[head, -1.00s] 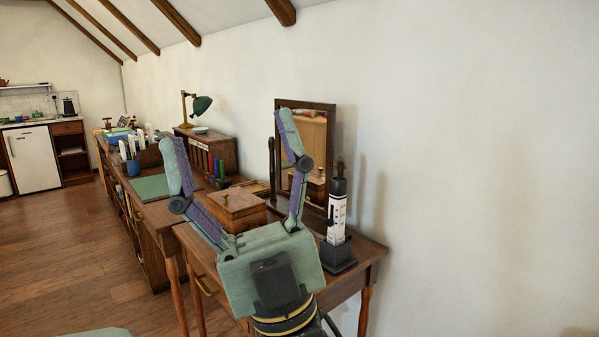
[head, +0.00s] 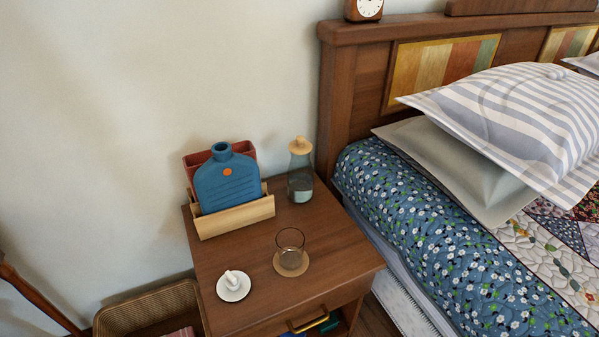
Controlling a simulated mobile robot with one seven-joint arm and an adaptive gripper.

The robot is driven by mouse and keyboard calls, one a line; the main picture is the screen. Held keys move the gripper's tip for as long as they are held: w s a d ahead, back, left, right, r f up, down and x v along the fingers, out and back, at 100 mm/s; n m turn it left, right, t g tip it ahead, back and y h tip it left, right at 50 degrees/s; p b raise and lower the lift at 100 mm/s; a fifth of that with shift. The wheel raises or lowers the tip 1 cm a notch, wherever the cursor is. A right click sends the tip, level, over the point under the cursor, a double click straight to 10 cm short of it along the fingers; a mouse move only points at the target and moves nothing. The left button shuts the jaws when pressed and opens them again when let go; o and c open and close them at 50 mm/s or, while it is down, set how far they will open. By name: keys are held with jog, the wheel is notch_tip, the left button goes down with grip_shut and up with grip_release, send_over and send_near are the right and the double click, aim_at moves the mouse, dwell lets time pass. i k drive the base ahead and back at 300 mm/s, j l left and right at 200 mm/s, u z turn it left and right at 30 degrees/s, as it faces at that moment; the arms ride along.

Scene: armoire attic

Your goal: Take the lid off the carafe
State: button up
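The carafe (head: 300,179) stands upright at the back right of the wooden nightstand (head: 237,257), close to the bed. It is clear glass with some liquid low inside. A pale wooden lid (head: 300,145) with a small knob sits on its neck. My gripper is not in the head view now, so its state does not show.
A wooden holder (head: 238,219) with a blue bottle-shaped item (head: 228,181) stands left of the carafe. A glass (head: 290,248) on a coaster and a white dish (head: 233,287) are in front. The bed (head: 420,190) borders the right; a wicker basket (head: 150,305) stands lower left.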

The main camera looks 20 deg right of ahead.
aim_at(300, 146)
jog(key=i+l+z, duration=0.1)
jog(key=i+z, duration=0.4)
jog(key=z, duration=0.2)
jog(key=i+z, duration=0.35)
jog(key=k+j, duration=0.05)
jog(key=k, duration=0.05)
